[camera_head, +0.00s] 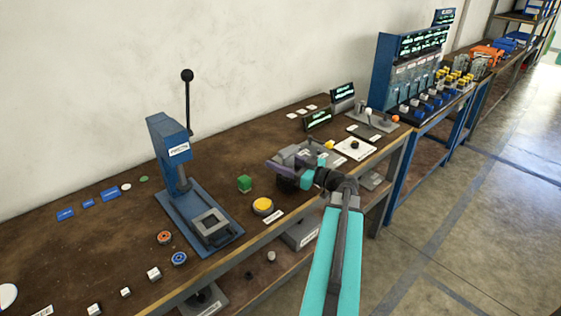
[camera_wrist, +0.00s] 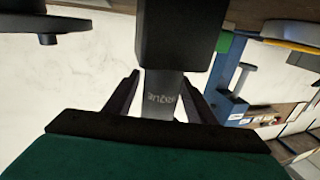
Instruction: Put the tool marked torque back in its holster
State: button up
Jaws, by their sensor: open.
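The torque tool (camera_wrist: 160,102) shows in the wrist view as a grey shank with worn lettering that seems to read "TORQUE", below a thick black block. The lettering appears upside down. My gripper (camera_wrist: 162,85) is open, with one dark finger on each side of the shank and light gaps beside it. In the head view my gripper (camera_head: 287,162) is over the bench's front part, right of the yellow button. There the tool is mostly hidden by my gripper and cannot be told apart. I cannot make out the holster for certain in either view.
A blue press (camera_head: 172,160) with a tall lever stands left on the brown bench (camera_head: 95,240). Small displays (camera_head: 318,119) and a white plate (camera_head: 354,148) stand beyond my gripper. A blue rack (camera_head: 405,65) is further right.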

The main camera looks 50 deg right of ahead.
aim_at(293, 165)
jog(key=shift+r, duration=0.15)
jog(key=s+b, duration=0.1)
jog(key=s, duration=0.2)
jog(key=s+d+b, duration=0.1)
jog(key=s, duration=0.2)
jog(key=s+d+b, duration=0.1)
jog(key=s, duration=0.3)
jog(key=shift+s+d, duration=0.1)
jog(key=shift+s, duration=0.85)
